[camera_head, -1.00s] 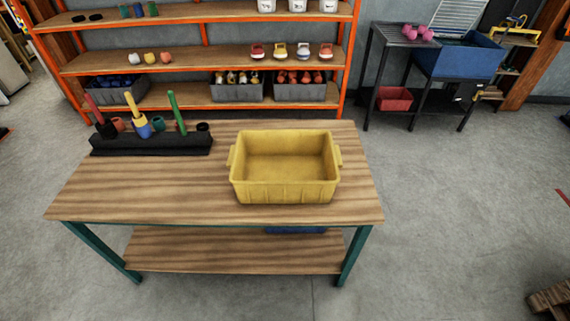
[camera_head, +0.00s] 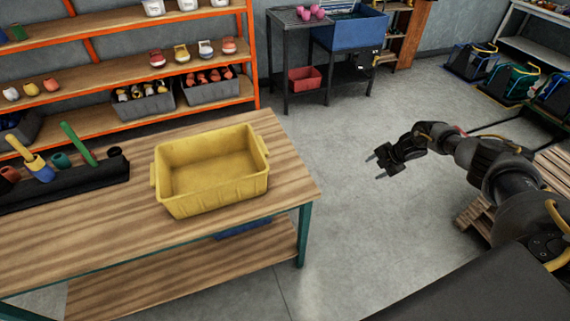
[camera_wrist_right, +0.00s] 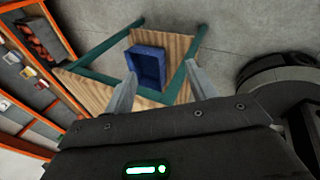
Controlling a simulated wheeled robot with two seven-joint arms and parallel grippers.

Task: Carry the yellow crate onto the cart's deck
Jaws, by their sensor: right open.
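The yellow crate (camera_head: 216,197) stands upright and empty on the wooden table (camera_head: 286,177), near its right end. It has a handle lug at each end. My right gripper (camera_head: 375,167) is open and empty over the floor, to the right of the crate and apart from it. Its two spread fingers (camera_wrist_right: 160,66) also show in the right wrist view, where no yellow crate shows. My left gripper is not in view. A slatted wooden platform (camera_head: 553,162) shows partly behind my right arm; I cannot tell whether it is the cart's deck.
A black rack (camera_head: 70,186) with coloured tools stands left of the crate. A blue bin (camera_wrist_right: 147,66) sits on the table's lower shelf. Orange shelving (camera_head: 185,114) stands behind. The grey floor (camera_head: 340,220) between the table and my right arm is clear.

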